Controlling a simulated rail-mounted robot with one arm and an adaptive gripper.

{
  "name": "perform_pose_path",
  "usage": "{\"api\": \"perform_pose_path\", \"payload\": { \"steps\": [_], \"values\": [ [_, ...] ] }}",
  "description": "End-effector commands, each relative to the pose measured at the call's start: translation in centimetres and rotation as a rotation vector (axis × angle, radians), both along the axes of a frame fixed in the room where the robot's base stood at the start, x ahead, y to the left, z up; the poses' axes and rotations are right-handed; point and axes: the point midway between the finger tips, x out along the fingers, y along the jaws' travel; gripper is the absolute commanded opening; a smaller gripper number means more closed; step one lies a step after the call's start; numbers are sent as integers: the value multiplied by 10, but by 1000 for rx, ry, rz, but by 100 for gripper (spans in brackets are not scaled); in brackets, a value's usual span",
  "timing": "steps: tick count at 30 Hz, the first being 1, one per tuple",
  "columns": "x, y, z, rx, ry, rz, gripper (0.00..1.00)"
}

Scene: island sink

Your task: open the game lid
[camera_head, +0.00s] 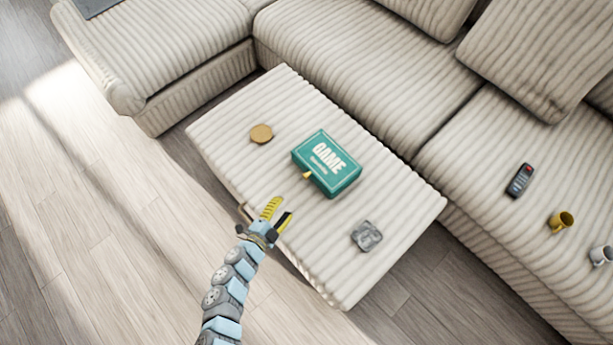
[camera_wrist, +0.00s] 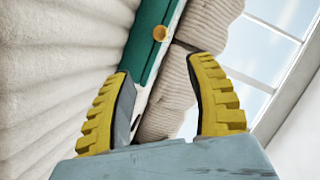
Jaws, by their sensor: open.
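The game box (camera_head: 326,164) is a teal box with the word GAME on its lid, lying shut on the cream ribbed ottoman (camera_head: 225,120). A small yellow-gold knob (camera_head: 307,176) sits on its front side. In the wrist view, the teal box side (camera_wrist: 152,35) and the round knob (camera_wrist: 160,33) show beyond the fingers. My gripper (camera_head: 279,213) has yellow and black fingers. It is open and empty, in front of the box and apart from it, toward the bottom left. It also shows in the wrist view (camera_wrist: 163,85), fingers spread wide.
A round tan disc (camera_head: 261,134) lies left of the box, and a grey square dish (camera_head: 367,236) lies to its lower right. The ribbed sofa (camera_head: 360,75) stands behind, with a remote (camera_head: 520,180), a yellow mug (camera_head: 561,222) and a white mug (camera_head: 601,255) on it.

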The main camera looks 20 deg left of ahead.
Motion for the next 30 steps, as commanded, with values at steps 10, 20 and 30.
{"api": "perform_pose_path", "payload": {
  "steps": [10,20,30],
  "values": [
    [51,-8,-12,-1,-5,-2,55],
    [92,-14,-21,-1,-5,-2,55],
    [129,-19,-29,-1,-5,-1,55]
  ]
}}
